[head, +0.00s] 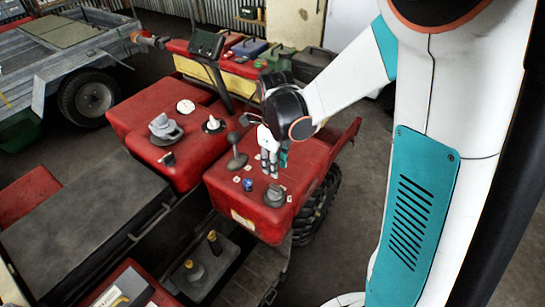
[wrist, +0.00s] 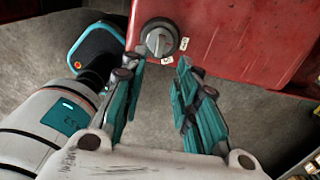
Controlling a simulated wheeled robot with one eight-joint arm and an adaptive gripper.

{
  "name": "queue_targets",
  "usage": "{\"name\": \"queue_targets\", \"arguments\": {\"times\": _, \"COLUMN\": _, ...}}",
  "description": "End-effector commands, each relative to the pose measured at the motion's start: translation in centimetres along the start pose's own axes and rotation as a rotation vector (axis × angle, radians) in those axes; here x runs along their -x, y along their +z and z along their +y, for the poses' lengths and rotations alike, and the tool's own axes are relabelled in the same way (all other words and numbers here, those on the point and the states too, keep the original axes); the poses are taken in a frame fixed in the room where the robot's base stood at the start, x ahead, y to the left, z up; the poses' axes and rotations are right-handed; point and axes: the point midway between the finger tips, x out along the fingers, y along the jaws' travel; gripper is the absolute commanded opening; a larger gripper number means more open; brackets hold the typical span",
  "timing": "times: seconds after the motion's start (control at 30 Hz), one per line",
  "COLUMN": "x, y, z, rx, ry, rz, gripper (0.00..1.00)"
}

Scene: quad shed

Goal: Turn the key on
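No thing in view is plainly a key. A grey round knob (head: 275,195) with a raised grip sits near the front corner of the red body panel (head: 246,210). What looks like the same knob (wrist: 159,40), with small white labels beside it, shows at the top of the wrist view. My gripper (head: 270,168) hangs fingers down over the panel, behind this knob in the head view and apart from it. In the wrist view my gripper (wrist: 158,68) has its teal fingers spread with nothing between them. Whether the grip is a key is too small to tell.
A black-knobbed lever (head: 236,152) and a small blue knob (head: 248,185) stand close by on the same panel. Another red panel on the left carries a grey knob (head: 165,127) and white knobs (head: 213,123). A trailer (head: 55,60) stands at the back left.

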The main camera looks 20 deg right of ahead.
Motion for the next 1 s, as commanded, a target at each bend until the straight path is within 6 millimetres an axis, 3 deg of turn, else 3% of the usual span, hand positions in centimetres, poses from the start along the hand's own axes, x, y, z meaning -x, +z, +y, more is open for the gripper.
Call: {"name": "queue_targets", "arguments": {"times": 1.0, "x": -10.2, "y": 0.0, "z": 0.0, "rx": 0.003, "ry": -0.001, "rz": -0.001, "gripper": 0.28}}
